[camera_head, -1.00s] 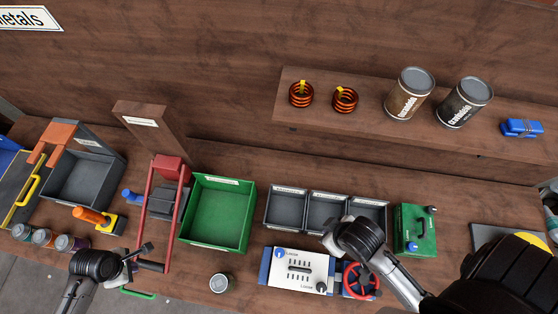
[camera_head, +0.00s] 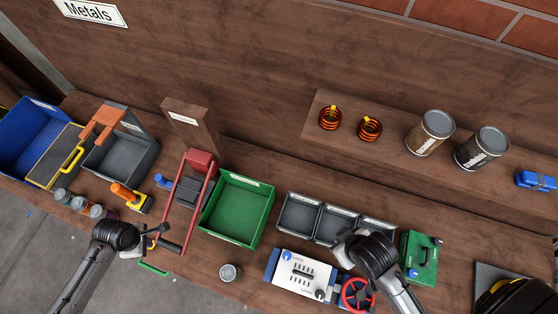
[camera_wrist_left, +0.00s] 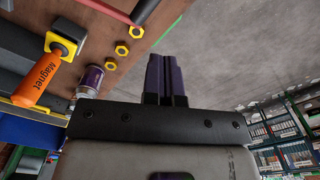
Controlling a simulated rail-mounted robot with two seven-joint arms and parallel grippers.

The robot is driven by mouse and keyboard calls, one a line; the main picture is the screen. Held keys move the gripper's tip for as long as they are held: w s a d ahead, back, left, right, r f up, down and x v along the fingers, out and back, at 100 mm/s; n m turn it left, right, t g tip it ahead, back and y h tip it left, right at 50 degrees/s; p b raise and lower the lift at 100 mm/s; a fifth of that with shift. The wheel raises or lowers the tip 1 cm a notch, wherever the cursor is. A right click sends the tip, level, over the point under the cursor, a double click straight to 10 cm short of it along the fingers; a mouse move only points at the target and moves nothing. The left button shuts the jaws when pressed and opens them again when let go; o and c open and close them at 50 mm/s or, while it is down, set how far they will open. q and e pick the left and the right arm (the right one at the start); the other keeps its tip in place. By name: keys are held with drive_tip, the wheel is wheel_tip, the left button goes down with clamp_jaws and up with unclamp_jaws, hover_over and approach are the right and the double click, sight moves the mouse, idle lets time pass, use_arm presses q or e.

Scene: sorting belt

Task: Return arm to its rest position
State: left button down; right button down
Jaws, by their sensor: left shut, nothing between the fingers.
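My left arm comes in from the lower left in the head view. Its gripper (camera_head: 152,236) is over the front edge of the bench, close to the dark handle of the red-framed press (camera_head: 209,190). In the left wrist view the two dark purple fingers (camera_wrist_left: 166,76) lie side by side, shut, with nothing between them. They point toward the bench edge and the grey floor. My right arm comes in from the lower right in the head view, its wrist above the red handwheel (camera_head: 357,294). The right fingers are hidden or too small to tell.
An orange-handled magnet (camera_head: 122,192) and several small cans (camera_head: 80,203) stand near the left arm. A green bin (camera_head: 238,209), grey trays (camera_head: 298,216) and a white control box (camera_head: 302,274) stand to the right. Several yellow nuts (camera_wrist_left: 121,50) lie on the bench. Grey floor (camera_wrist_left: 235,45) is open in front.

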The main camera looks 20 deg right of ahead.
idle(0.4)
use_arm(q)
drive_tip(key=w+d+r+m+t+y, duration=0.1)
drive_tip(key=w+d+r+m+t, duration=0.25)
drive_tip(key=r+m, duration=0.7)
drive_tip(key=w+d+r+m+t, duration=0.2)
drive_tip(key=d+r+m+t, duration=0.2)
drive_tip(key=r+m, duration=0.65)
drive_tip(key=s+d+r+m+t+p, duration=0.2)
drive_tip(key=s+d+r, duration=0.1)
drive_tip(key=s, duration=0.1)
drive_tip(key=s+f+n+g+p, duration=0.2)
drive_tip(key=s+f+n+g, duration=0.1)
drive_tip(key=s, duration=1)
drive_tip(key=s+a+f+n+g+h+p, duration=0.1)
drive_tip(key=s+f, duration=0.4)
drive_tip(key=s, duration=0.8)
drive_tip(key=shift+s+f+n+g+p, duration=0.2)
drive_tip(key=shift+f+n+g+p, duration=0.2)
drive_tip(key=shift+n+g+p, duration=0.4)
